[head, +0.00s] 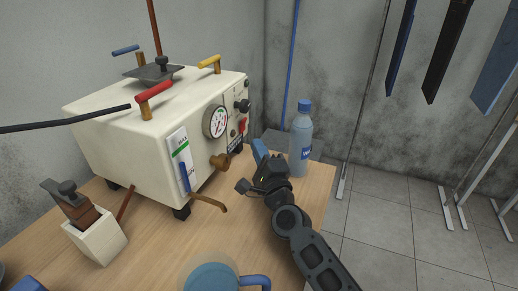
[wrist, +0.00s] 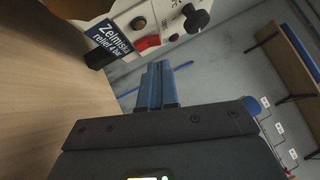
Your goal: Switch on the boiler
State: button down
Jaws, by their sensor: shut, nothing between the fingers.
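The boiler (head: 120,135) is a cream box on short dark feet on the wooden table. Its front panel has a round pressure gauge (head: 215,121), black knobs and a red switch (head: 242,126). In the wrist view the red switch (wrist: 148,43) sits between a "Zelmiska relief 4 bar" label and a black knob (wrist: 196,19). My gripper (head: 259,149) is in front of the panel's right end, apart from it. In the wrist view its blue fingers (wrist: 158,83) are together, empty, below and right of the switch.
A water bottle (head: 301,140) stands close to the right of my gripper. A brass outlet (head: 220,161) and a tap spout project from the boiler's front. A blue mug (head: 211,279) is at the near table edge. A cream block with a dark handle (head: 92,238) stands left.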

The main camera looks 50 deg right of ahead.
aim_at(245, 121)
jog(key=x, duration=0.7)
jog(key=p, duration=0.3)
jog(key=shift+w+r+n, duration=0.2)
jog(key=shift+w+n, duration=0.05)
jog(key=shift+n, duration=0.05)
jog(key=shift+a, duration=0.1)
